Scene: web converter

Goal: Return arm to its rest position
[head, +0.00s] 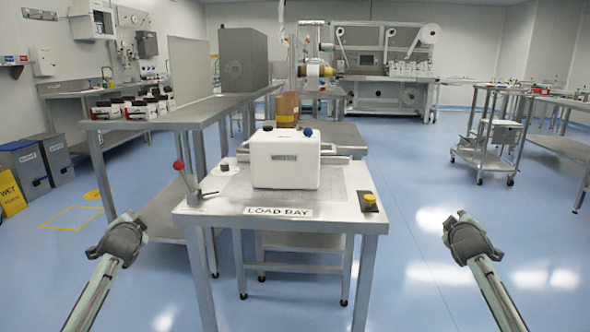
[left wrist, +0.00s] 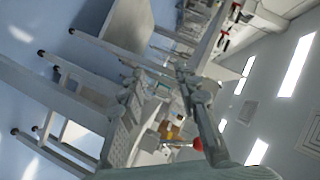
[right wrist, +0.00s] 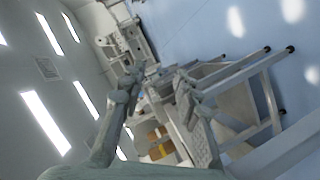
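My left gripper (head: 127,222) is in the air left of the load bay table (head: 335,213) in the head view. It is empty, with its fingers apart in the left wrist view (left wrist: 165,88). My right gripper (head: 462,222) is in the air right of the table, at a similar height. It is also empty, with its fingers apart in the right wrist view (right wrist: 158,90). Both forearms come up from the lower corners, roughly mirrored. Neither gripper touches anything.
On the load bay table are a white box (head: 285,163) with dark and blue knobs, a red-knobbed lever (head: 187,180) and a yellow button (head: 369,199). A long steel bench (head: 187,114) stands behind on the left. A cart (head: 485,157) stands at right. Blue floor is clear right of the table.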

